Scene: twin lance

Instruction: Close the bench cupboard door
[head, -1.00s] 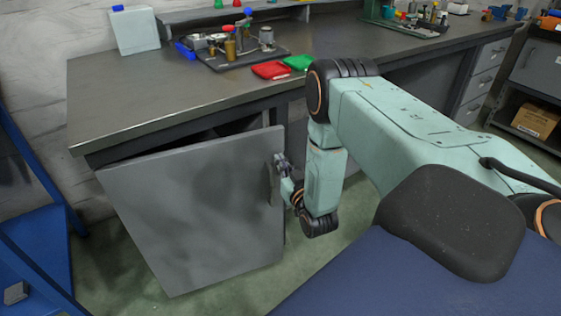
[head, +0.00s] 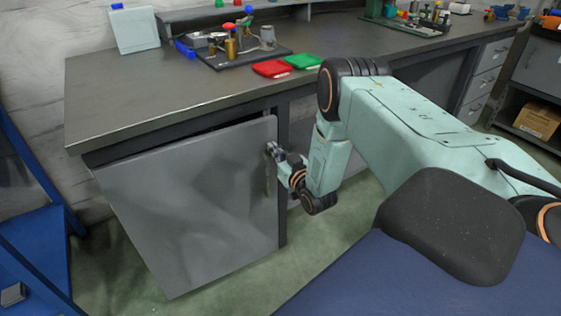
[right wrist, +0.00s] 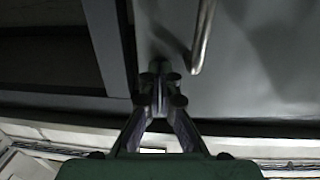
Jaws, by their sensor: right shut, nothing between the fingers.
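The grey cupboard door (head: 200,205) hangs under the left end of the bench in the head view. My right gripper (head: 271,149) is shut and empty at the upper right part of the door, beside the handle. In the right wrist view its fingertips (right wrist: 160,68) are at the door's face, and I cannot tell if they touch it. My left gripper is not in view.
The bench top (head: 130,100) carries a dark tray of fittings (head: 240,58), a red bin (head: 270,69) and a green bin (head: 303,61). A blue frame (head: 35,215) stands left of the door. Green floor is clear before the cupboard.

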